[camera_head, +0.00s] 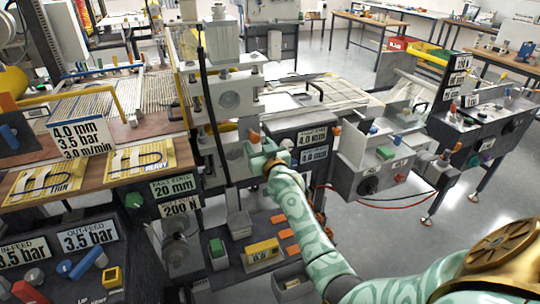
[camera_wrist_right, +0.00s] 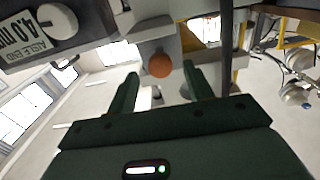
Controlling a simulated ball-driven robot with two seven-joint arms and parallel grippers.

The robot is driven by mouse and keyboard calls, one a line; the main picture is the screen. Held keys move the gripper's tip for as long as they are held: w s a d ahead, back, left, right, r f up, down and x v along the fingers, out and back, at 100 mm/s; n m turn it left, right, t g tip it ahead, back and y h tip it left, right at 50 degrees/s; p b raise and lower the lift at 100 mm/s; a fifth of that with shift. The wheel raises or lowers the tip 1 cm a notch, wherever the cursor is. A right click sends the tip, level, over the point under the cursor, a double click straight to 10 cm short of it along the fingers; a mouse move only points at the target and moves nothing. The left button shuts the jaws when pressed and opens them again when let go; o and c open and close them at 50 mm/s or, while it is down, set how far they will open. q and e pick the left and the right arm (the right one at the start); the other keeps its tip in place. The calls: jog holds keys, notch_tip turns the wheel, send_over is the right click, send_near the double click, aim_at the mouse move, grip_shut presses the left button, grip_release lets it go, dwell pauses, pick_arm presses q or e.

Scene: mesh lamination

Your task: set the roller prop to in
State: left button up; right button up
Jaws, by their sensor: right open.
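My right gripper (camera_head: 262,150) reaches up from the lower right to the front of the grey roller machine (camera_head: 228,98). In the right wrist view its two dark green fingers (camera_wrist_right: 160,85) are apart with nothing between the tips. A round orange knob (camera_wrist_right: 159,65) shows just beyond and between the fingertips, apart from them as far as I can tell. In the head view an orange-tipped part (camera_head: 254,137) sits at the gripper, partly hidden by it. Which part is the roller prop, and its setting, I cannot tell for sure. My left gripper is not in view.
A grey control box (camera_head: 360,165) with a green button stands to the right. A wooden bench (camera_head: 70,185) with sample boards lies to the left. A black cable hangs along the machine.

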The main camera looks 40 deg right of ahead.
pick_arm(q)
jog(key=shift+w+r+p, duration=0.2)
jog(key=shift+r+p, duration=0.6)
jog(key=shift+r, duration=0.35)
pick_arm(e)
jog(key=v, duration=0.9)
jog(key=shift+s+a, duration=0.15)
jog(key=shift+s, duration=0.15)
